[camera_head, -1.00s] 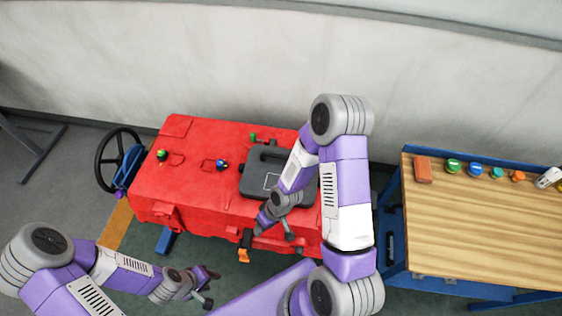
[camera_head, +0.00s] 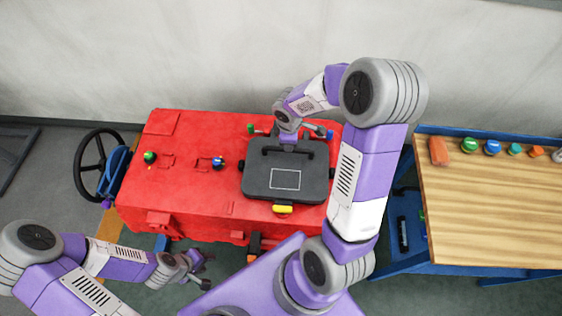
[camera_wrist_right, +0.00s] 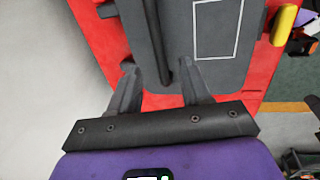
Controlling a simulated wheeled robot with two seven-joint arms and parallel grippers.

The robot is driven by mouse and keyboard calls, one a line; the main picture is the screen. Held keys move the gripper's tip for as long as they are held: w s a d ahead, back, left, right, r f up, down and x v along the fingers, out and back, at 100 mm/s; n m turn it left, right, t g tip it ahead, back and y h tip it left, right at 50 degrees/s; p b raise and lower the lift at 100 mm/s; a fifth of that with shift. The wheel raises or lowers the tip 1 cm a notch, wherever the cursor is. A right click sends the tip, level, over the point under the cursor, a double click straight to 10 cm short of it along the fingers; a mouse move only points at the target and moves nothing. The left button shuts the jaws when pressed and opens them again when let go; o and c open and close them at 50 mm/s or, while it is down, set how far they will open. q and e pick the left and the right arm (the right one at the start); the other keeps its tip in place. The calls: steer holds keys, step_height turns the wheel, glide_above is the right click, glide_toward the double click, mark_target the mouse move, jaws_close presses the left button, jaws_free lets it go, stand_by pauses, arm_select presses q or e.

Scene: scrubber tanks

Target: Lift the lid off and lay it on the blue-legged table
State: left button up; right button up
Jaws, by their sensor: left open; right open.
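The dark grey lid (camera_head: 310,184), with a white outlined rectangle, lies flat on the red tank (camera_head: 190,200). A dark bar handle runs along its far side; the bar also shows in the right wrist view (camera_wrist_right: 155,40). My right gripper (camera_wrist_right: 157,72) is open, with one finger on each side of the bar's near end in that view; I cannot tell whether it touches. In the head view its fingers are mostly hidden at the lid's far edge. My left gripper (camera_head: 203,270) is open and empty in front of the tank. The blue-legged table (camera_head: 490,210) stands at the right.
A yellow-handled clamp (camera_head: 283,209) is at the lid's near edge. Green (camera_head: 250,129) and blue (camera_head: 329,135) knobs flank its far corners. An orange brick (camera_head: 438,151) and several small jars line the table's back edge. Its wooden middle is clear. A black handwheel (camera_head: 99,165) is left.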

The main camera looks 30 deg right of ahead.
mark_target(287, 161)
steer(key=f, duration=0.1)
steer(key=w+f+b, duration=0.2)
steer(key=shift+f, duration=0.35)
steer(key=shift+s+d+f, duration=0.1)
steer(key=shift+s+f, duration=0.05)
steer(key=shift+f, duration=0.45)
steer(key=b+x, duration=0.1)
steer(key=x, duration=0.4)
steer(key=shift+s+d+f, duration=0.1)
steer(key=shift+f, duration=0.3)
arm_select(q)
steer(key=f, duration=0.1)
steer(key=w+f, duration=0.1)
steer(key=f, duration=0.2)
steer(key=shift+w+f, duration=0.15)
steer(key=shift+w, duration=0.15)
arm_select(e)
jaws_close()
